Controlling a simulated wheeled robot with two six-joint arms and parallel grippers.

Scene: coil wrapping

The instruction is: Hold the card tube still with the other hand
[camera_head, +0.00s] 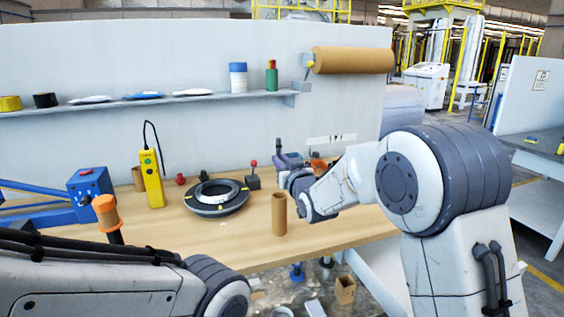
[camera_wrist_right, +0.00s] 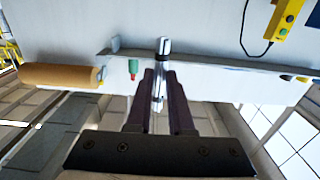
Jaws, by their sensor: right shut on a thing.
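The brown card tube (camera_head: 279,213) stands upright near the front edge of the wooden table in the head view. My right gripper (camera_head: 284,160) is behind and above it, apart from the tube. In the right wrist view the gripper (camera_wrist_right: 160,88) is shut on a slim silver rod with a dark band (camera_wrist_right: 163,46), whose end sticks out past the fingertips. What the rod belongs to is unclear. My left arm crosses the lower left of the head view; its gripper is out of view.
A dark ring-shaped coil (camera_head: 217,211) lies left of the tube. A yellow handheld device (camera_head: 152,178) and a blue clamp-like fixture (camera_head: 91,190) stand further left. A shelf (camera_head: 140,104) and a brown paper roll (camera_head: 352,60) are on the back panel.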

